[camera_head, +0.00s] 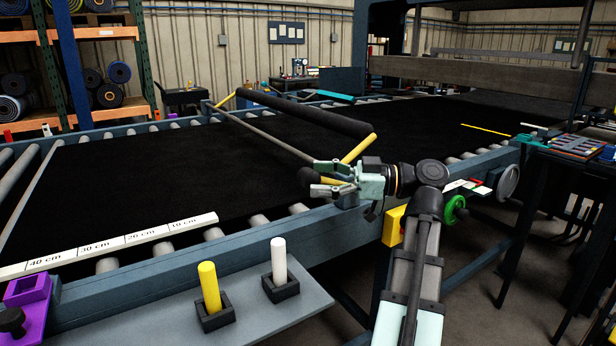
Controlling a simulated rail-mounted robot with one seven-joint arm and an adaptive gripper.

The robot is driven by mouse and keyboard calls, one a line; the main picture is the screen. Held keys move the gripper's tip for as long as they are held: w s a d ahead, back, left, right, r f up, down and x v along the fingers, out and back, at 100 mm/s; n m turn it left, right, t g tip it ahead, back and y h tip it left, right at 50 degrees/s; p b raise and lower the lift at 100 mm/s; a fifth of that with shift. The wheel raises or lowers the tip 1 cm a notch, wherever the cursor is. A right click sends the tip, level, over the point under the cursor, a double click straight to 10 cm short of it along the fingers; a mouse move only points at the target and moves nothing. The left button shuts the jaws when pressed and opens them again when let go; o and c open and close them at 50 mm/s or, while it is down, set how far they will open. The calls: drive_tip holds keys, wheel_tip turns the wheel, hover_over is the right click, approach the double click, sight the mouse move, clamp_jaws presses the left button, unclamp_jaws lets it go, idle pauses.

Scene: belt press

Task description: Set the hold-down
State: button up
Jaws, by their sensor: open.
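The hold-down spans the black belt (120,165). It has a long black roller (300,112), a thin grey rod (262,136) and yellow end arms, one at the near end (358,148) and one at the far end (226,101). The roller appears raised above the belt, with the near arm sloping up to it. My gripper (322,178) is at the near end of the hold-down, pointing left, with its fingers apart. A yellow part (323,181) shows between the fingers; I cannot tell whether they touch it. My gripper partly hides the near end.
A white centimetre scale (110,246) lies along the near belt edge. A yellow peg (209,287) and a white peg (279,261) stand on the grey front shelf (245,308). A purple block (27,300) is at lower left. The press frame (470,72) stands at back right.

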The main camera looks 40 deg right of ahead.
drive_tip(key=shift+x, duration=1.4)
drive_tip(key=shift+s, duration=0.1)
clamp_jaws()
drive_tip(key=shift+r, duration=0.15)
